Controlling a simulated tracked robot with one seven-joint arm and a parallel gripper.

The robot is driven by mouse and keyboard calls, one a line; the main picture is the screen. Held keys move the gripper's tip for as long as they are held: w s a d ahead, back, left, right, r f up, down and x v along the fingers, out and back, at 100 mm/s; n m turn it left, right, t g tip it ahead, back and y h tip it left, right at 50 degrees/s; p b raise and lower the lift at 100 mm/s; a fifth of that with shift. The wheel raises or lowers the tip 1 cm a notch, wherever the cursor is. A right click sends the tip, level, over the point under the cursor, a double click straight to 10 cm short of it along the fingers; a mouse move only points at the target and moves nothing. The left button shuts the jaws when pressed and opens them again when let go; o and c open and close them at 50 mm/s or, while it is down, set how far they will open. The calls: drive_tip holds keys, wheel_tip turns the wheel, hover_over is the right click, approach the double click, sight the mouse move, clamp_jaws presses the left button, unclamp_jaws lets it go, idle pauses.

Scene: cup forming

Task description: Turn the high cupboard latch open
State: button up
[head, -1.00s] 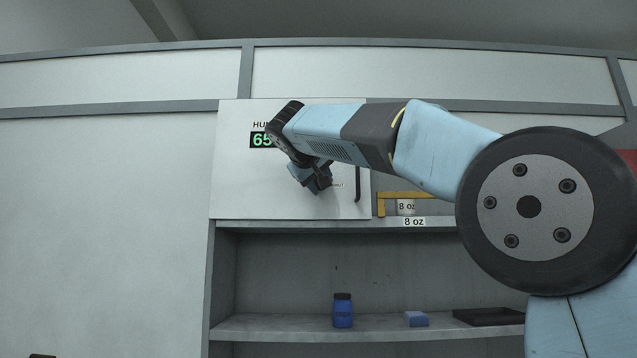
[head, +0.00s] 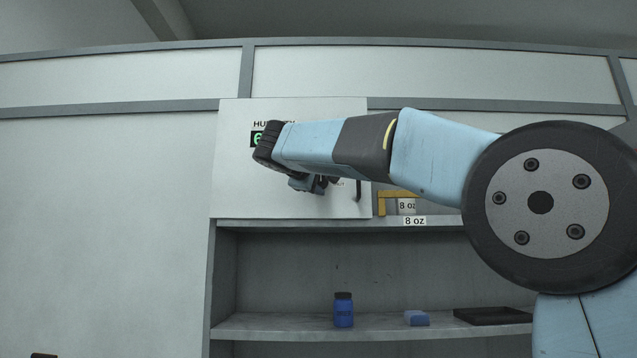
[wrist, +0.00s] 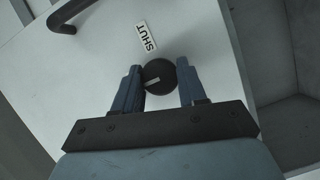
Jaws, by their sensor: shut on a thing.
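The latch is a round dark knob (wrist: 160,76) with a pale pointer bar, set on the white cupboard door (head: 235,180). In the wrist view the bar lies nearly sideways, towards the left finger, and does not point at the SHUT label (wrist: 146,36) above the knob. My gripper (wrist: 159,82) has its two blue fingers on either side of the knob and is shut on it. In the head view my gripper (head: 318,186) is at the door's lower right part, and my wrist hides the knob.
A dark bar handle (head: 358,190) is on the door's right side. A yellow bracket (head: 382,204) and an 8 oz cup (head: 406,207) stand right of the door. A blue jar (head: 343,310), a blue block (head: 416,318) and a black tray (head: 490,316) are on the open shelf below.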

drive_tip(key=shift+a+f, duration=0.15)
drive_tip(key=o, duration=1.1)
drive_tip(key=shift+c, duration=0.2)
drive_tip(key=v, duration=1.3)
drive_tip(key=shift+s, duration=0.3)
drive_tip(key=shift+a, duration=0.1)
drive_tip(key=s+d+f+m+g+y, duration=0.1)
drive_tip(key=s+d+f+m+g, duration=0.15)
drive_tip(key=d+f, duration=0.85)
drive_tip(key=s+d+f+m+g+y, duration=0.1)
drive_tip(key=s+d+f+g, duration=0.3)
drive_tip(key=d+f, duration=0.6)
drive_tip(key=s+d+f+m+g+y, duration=0.1)
drive_tip(key=s+d+f+m+y, duration=0.1)
drive_tip(key=s+f, duration=0.5)
drive_tip(key=s+d+f+m+g+y, duration=0.2)
drive_tip(key=s+f, duration=0.6)
drive_tip(key=f, duration=1.1)
drive_tip(key=d+m+y, duration=0.1)
drive_tip(key=d+m, duration=0.1)
drive_tip(key=m, duration=0.1)
drive_tip(key=shift+s+f, duration=0.15)
drive_tip(key=shift+s, duration=0.15)
